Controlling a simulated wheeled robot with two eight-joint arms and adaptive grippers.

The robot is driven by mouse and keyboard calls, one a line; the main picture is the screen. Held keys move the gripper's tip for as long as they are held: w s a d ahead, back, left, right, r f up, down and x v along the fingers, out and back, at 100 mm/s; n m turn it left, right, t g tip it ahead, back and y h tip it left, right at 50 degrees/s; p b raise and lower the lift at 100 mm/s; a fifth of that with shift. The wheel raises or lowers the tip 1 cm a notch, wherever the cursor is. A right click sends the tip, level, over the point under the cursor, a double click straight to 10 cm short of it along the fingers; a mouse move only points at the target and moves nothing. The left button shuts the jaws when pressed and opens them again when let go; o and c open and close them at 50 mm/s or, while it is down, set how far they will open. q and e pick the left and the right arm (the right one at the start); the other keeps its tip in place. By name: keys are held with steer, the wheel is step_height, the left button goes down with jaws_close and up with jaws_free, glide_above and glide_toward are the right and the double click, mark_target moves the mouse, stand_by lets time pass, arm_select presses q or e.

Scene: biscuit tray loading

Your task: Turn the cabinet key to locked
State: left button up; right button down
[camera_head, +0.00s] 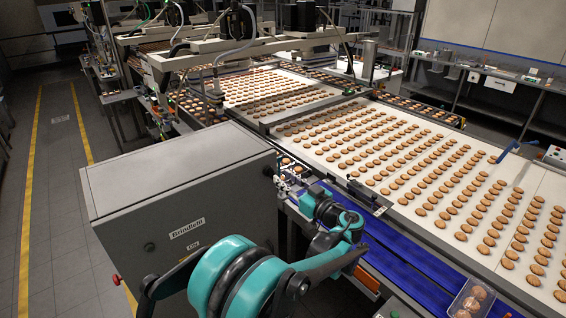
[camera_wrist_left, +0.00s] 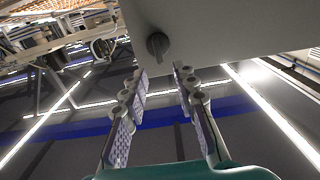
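The grey cabinet (camera_head: 180,180) stands at the left in the head view, with a nameplate on its front. In the left wrist view the light grey panel (camera_wrist_left: 225,25) carries a dark key-like knob (camera_wrist_left: 157,46), its grip pointing slightly down. My left gripper (camera_wrist_left: 159,78) is open and empty, its two padded fingers apart with the knob just beyond their tips and between their lines; no contact shows. In the head view my left gripper (camera_head: 289,180) is beside the cabinet's right edge, small and partly lost against the machinery. My right gripper is not in view.
A biscuit conveyor (camera_head: 440,215) fills the right side, with a blue belt (camera_head: 420,270) along its near edge. A clear tray with biscuits (camera_head: 470,300) sits at the bottom right. The floor (camera_head: 60,190) left of the cabinet is free, with yellow lines.

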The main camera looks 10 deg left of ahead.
mark_target(274, 171)
arm_select(q)
steer(key=p+x, duration=0.1)
steer(key=x, duration=0.5)
steer(key=shift+w+f, duration=0.1)
steer(key=shift+a, duration=0.25)
jaws_close()
